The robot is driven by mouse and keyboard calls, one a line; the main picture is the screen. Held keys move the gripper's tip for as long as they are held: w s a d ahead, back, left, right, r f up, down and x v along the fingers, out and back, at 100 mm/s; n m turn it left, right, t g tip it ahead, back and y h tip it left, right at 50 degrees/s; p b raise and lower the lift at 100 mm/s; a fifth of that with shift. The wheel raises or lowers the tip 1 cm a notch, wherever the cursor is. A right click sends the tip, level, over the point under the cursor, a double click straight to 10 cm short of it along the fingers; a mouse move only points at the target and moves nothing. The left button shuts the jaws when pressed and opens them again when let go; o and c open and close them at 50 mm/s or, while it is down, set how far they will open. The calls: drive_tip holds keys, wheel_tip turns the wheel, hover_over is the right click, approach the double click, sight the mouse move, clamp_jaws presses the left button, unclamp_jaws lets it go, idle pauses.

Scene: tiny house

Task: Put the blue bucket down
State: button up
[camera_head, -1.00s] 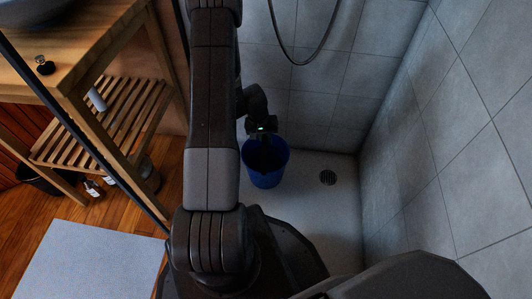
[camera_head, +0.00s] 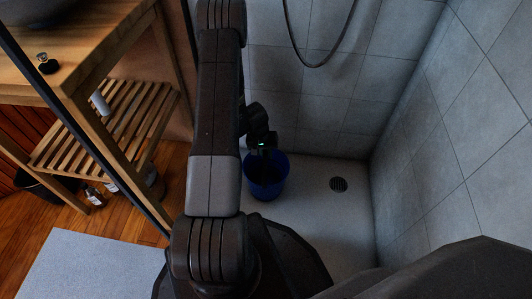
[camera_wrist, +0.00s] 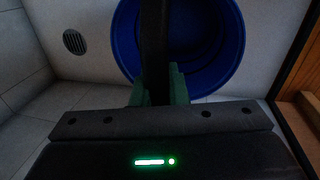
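The blue bucket (camera_head: 266,184) is upright in the shower area, just right of my arm in the head view. I cannot tell whether its base touches the floor. In the wrist view its open mouth (camera_wrist: 218,62) shows beyond my gripper, and the inside looks empty. My gripper (camera_head: 263,150) is above the bucket's rim. In the wrist view the green fingers of my gripper (camera_wrist: 158,85) are close on both sides of a dark bar (camera_wrist: 155,40), which looks like the bucket's handle. The arm hides part of the head view left of the bucket.
A round drain (camera_head: 338,184) lies in the pale shower floor (camera_head: 320,215), right of the bucket. Tiled walls (camera_head: 420,150) close off the back and right. A wooden shelf unit (camera_head: 105,125) and a grey mat (camera_head: 90,265) are left of the shower's dark frame.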

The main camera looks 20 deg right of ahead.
drive_tip(key=o, duration=0.3)
drive_tip(key=shift+s, duration=0.1)
drive_tip(key=shift+o, duration=0.2)
drive_tip(key=shift+r, duration=0.1)
drive_tip(key=shift+r+p, duration=0.2)
drive_tip(key=shift+p, duration=0.2)
wheel_tip(320, 180, up, 12)
drive_tip(key=w+a+p, duration=0.1)
drive_tip(key=a+p, duration=0.1)
drive_tip(key=p, duration=0.2)
drive_tip(key=shift+f, duration=0.2)
wheel_tip(320, 180, down, 13)
drive_tip(key=s+d+b, duration=0.1)
drive_tip(key=d+b, duration=0.1)
drive_tip(key=b, duration=0.3)
drive_tip(key=shift+r+p, duration=1.1)
drive_tip(key=shift+r, duration=1.15)
